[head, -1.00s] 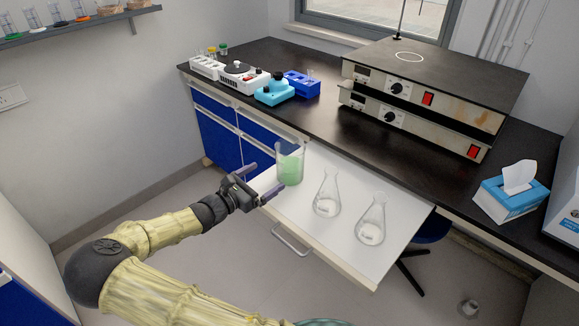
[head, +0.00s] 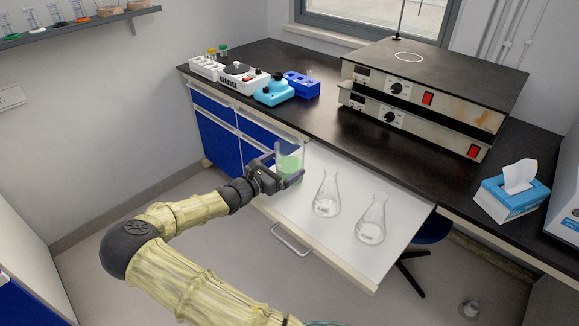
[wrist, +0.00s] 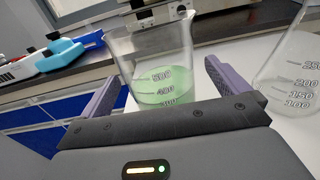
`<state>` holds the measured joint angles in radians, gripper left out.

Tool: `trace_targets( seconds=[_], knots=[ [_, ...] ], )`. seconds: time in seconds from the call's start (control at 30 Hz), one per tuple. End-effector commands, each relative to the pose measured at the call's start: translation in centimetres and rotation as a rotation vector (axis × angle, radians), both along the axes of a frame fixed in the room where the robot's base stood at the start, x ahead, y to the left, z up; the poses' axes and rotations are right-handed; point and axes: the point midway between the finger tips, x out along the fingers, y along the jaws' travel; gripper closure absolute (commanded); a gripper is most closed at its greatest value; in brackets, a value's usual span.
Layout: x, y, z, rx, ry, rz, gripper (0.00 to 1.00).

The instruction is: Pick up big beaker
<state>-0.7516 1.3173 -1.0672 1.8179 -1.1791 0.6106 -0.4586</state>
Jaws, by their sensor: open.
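The big beaker (head: 291,160) is clear glass with green liquid and stands upright on the white pull-out drawer surface (head: 290,220), at its back left. It also shows in the wrist view (wrist: 155,60), where its marks are readable. My gripper (head: 281,172) is open, with its two purple fingers on either side of the beaker. In the wrist view, my gripper (wrist: 168,85) has one finger left of the beaker and one to its right, with a gap at the right. The gripper body hides the beaker's lower part.
Two conical flasks (head: 326,195) (head: 371,220) stand on the drawer right of the beaker. One flask (wrist: 292,75) is close to the right finger in the wrist view. The black counter (head: 335,135) edge lies just behind the beaker.

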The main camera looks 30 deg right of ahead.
Motion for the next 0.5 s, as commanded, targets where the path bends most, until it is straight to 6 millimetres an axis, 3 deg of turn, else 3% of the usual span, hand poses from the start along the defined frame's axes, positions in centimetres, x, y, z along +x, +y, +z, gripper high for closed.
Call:
trace_targets(
  seconds=[0.2, 0.5],
  knots=[
    [1.0, -2.7, -0.2, -0.001, 0.0, 0.0, 0.0],
    [1.1, -2.8, -0.1, 0.0, 0.0, 0.002, 0.0]
  ],
)
